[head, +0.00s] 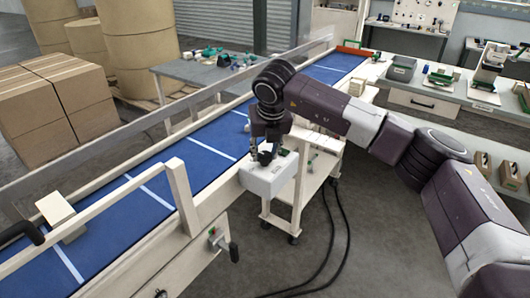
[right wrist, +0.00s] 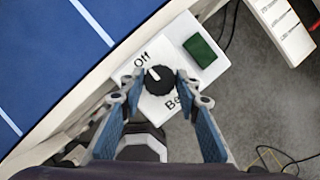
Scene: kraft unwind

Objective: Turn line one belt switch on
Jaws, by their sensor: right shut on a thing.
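The belt switch is a white box (head: 268,180) on the near side of the blue conveyor. In the right wrist view the box (right wrist: 182,28) carries a round black knob (right wrist: 159,80) with a white pointer mark. The mark points up and left, toward the word "Off" (right wrist: 141,60). Another label, partly hidden, begins with "Be". My right gripper (head: 265,154) is above the box, pointing down, its fingertips (right wrist: 153,84) shut on the knob from both sides. In the head view the gripper mostly hides the knob. My left gripper is not in view.
A green block (right wrist: 200,50) sits on the box beside the knob. The blue conveyor belt (head: 195,147) runs diagonally behind, with a pale rail (head: 180,195) at its near edge. A white cart (head: 310,180) stands right of the box; black cables (head: 345,235) lie on the floor.

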